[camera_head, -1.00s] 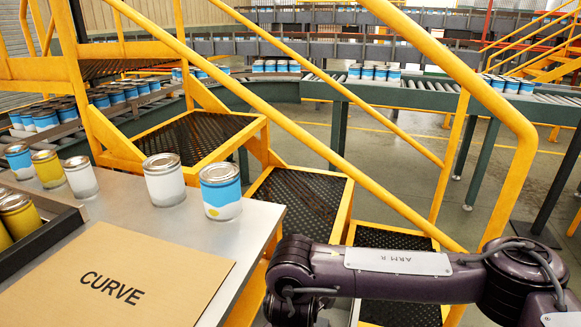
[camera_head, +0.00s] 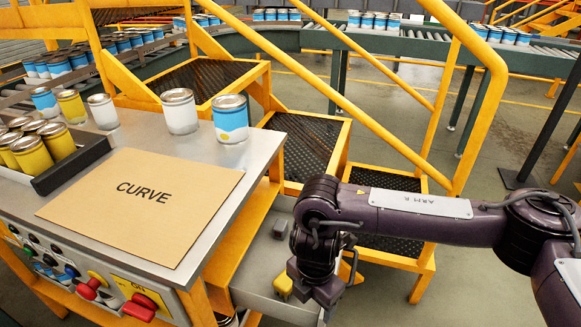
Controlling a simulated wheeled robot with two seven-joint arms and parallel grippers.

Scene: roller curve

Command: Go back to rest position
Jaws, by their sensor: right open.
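My right arm comes in from the right edge and bends down at the wrist. My right gripper (camera_head: 316,290) is at its lower end, pointing down beside the right end of the metal worktable (camera_head: 262,160). It is open, and I see nothing held in it. My left gripper is not in view. On the worktable lie a cardboard sheet marked CURVE (camera_head: 145,203) and, behind it, a white can (camera_head: 180,112) and a blue-and-white can (camera_head: 230,120).
A dark tray (camera_head: 75,162) of yellow cans stands at the table's left. A control panel with red knobs (camera_head: 140,307) is on its front. Yellow stairs with railings (camera_head: 330,95) stand behind my right arm. Roller conveyors (camera_head: 430,42) with cans run across the back.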

